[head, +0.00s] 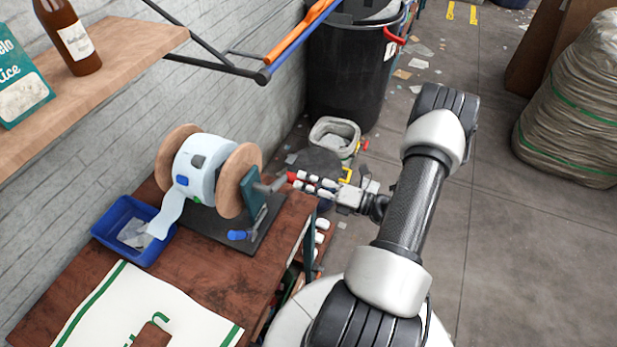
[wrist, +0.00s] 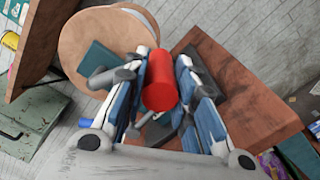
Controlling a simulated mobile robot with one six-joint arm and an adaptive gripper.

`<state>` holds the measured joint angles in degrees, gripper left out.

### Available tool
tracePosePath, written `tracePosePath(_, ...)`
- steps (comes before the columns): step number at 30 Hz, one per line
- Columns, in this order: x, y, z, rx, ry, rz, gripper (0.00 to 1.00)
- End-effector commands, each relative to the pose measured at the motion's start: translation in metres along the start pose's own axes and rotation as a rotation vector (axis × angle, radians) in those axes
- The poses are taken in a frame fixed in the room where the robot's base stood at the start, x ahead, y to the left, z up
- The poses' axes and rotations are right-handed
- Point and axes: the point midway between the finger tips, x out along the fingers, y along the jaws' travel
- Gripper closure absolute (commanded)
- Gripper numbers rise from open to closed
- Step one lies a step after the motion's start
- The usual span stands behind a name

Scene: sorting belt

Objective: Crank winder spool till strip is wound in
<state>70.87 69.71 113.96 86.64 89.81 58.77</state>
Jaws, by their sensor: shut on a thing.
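The winder spool (head: 200,170) stands on the wooden bench, with two round wooden flanges and a pale strip wound around its core. The strip's free end (head: 168,212) hangs down toward a blue tray (head: 104,232). One flange also shows in the wrist view (wrist: 90,45). A grey crank arm (head: 268,186) sticks out from the spool's right side and ends in a red handle (wrist: 160,80). My gripper (head: 308,184) is at the right of the spool, shut on the red handle, which lies between its two fingers in the wrist view (wrist: 164,90).
A blue-knobbed lever (head: 238,235) sits at the base plate's front. A white-and-green cloth (head: 130,310) lies on the bench front. A shelf (head: 90,85) with a bottle (head: 75,38) overhangs at upper left. A black bin (head: 345,75) and a small pail (head: 335,138) stand behind.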

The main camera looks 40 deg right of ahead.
Motion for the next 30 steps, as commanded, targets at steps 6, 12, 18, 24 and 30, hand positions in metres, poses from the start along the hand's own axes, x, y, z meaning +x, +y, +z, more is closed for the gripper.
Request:
tracePosePath(6,0.0,-0.007,-0.011,0.11,0.0,-0.002,1.0)
tracePosePath(12,0.0,-0.011,-0.02,0.21,0.0,-0.003,1.0)
tracePosePath(18,0.0,-0.015,-0.03,0.31,0.0,-0.003,1.0)
tracePosePath(24,0.0,-0.017,-0.041,0.411,0.0,-0.003,1.0)
tracePosePath(30,0.0,-0.019,-0.051,0.511,0.0,-0.003,1.0)
